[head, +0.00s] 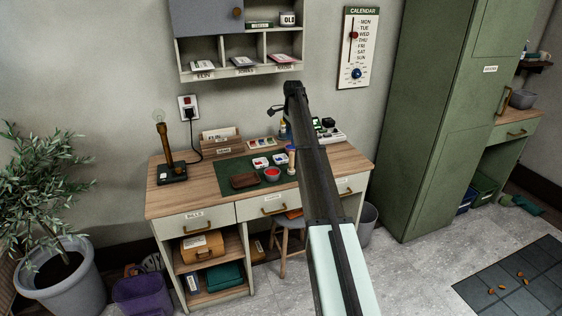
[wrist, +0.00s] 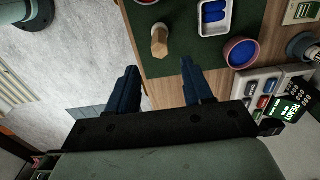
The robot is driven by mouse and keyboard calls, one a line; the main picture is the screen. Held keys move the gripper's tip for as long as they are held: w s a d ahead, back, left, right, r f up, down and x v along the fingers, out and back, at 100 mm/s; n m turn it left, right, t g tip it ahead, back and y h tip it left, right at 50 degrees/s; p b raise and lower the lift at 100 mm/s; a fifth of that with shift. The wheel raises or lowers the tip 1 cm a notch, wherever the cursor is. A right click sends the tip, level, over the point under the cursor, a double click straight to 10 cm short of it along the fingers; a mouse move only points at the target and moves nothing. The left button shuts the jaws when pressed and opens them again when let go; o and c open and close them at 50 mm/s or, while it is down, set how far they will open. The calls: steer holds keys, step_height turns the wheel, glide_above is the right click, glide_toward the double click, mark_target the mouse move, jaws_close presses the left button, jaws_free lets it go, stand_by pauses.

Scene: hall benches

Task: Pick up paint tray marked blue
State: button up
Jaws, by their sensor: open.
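The paint tray with blue paint (wrist: 228,8) is a small white tray with blue wells, cut by the top edge of the wrist view. In the head view a white tray with blue in it (head: 280,160) lies on the green desk mat (head: 233,172). My gripper (wrist: 158,72) is open and empty, its two dark blue fingers apart over the desk's edge. The tray is beyond the right finger, apart from it. In the head view my arm crosses in front of the desk, and I cannot make out the fingers there.
A round red-rimmed bowl with blue inside (wrist: 240,52) is right of the tray. A white tray with red paint (head: 260,162), a red bowl (head: 272,174) and a brown pouch (head: 244,181) are near.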

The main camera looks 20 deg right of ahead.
stand_by(0.4)
steer(key=o, duration=0.8)
glide_above(284, 155)
steer(key=s, duration=0.2)
steer(key=f, duration=1)
steer(key=shift+s+a, duration=0.15)
steer(key=shift+a, duration=0.2)
steer(key=shift+s+a+f, duration=0.1)
steer(key=shift+a+f, duration=0.05)
steer(key=shift+f, duration=1.15)
steer(key=shift+s+a+f, duration=0.1)
steer(key=shift+f, duration=1.2)
